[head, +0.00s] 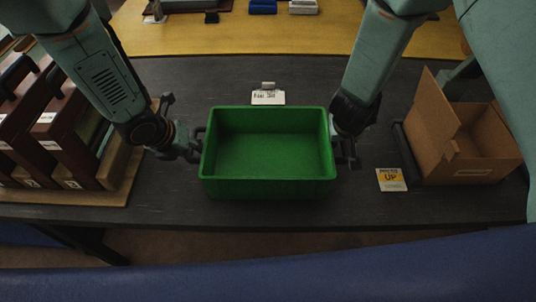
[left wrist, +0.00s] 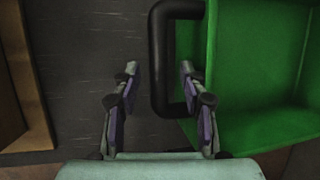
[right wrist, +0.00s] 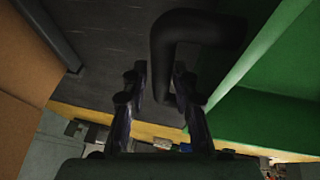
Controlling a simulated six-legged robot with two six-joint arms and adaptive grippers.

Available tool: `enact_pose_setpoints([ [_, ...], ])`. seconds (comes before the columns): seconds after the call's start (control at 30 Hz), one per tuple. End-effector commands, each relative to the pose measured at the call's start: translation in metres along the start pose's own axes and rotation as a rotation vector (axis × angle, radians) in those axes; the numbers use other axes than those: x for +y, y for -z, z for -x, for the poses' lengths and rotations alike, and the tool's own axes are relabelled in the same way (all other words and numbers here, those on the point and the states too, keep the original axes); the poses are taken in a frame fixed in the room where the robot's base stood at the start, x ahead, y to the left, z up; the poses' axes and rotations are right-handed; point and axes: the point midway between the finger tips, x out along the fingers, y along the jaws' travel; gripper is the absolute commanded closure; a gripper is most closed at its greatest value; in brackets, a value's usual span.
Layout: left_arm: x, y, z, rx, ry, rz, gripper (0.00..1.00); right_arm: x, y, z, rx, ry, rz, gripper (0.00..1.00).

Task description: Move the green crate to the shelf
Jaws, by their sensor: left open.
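The empty green crate (head: 267,188) sits upright on the dark table, with a black handle at each end. My left gripper (head: 192,148) is at its left end. In the left wrist view the left handle (left wrist: 160,60) shows between the open fingers (left wrist: 158,68), and one finger overlaps the handle's opening. My right gripper (head: 350,158) is at the crate's right end. In the right wrist view the right handle (right wrist: 163,50) shows between the parted fingers (right wrist: 159,70). Contact with either handle cannot be told. I cannot identify a shelf for certain.
Brown binders or boxes (head: 75,140) stand on a wooden board at left. An open cardboard box (head: 470,150) and a yellow-marked card (head: 391,180) are at right. A small label card (head: 267,97) lies behind the crate. A yellow wooden surface (head: 240,35) lies beyond the dark table (head: 200,85).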

Motion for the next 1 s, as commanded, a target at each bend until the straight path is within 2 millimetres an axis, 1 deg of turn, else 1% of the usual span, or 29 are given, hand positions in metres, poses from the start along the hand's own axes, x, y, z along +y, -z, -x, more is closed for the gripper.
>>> enact_pose_setpoints([
  [0.17, 0.0001, -0.0001, 0.0002, 0.0, 0.0, 0.0, 0.57, -0.0001, 0.0002, 0.0002, 0.001, 0.0, 0.0, 0.72],
  [0.5, 0.0002, -0.0001, 0.0005, 0.0, 0.0, 0.001, 0.86, -0.0001, 0.0001, 0.0004, 0.0, 0.0, 0.0, 1.0],
  [0.67, 0.0001, -0.0002, 0.0006, -0.001, 0.0, 0.001, 0.99, -0.0001, 0.0003, 0.0005, 0.001, 0.0, 0.0, 1.0],
  [1.0, 0.0001, -0.0005, 0.0005, -0.001, 0.0, 0.001, 1.0, -0.0001, 0.0008, 0.0007, 0.002, 0.0, 0.001, 1.0],
])
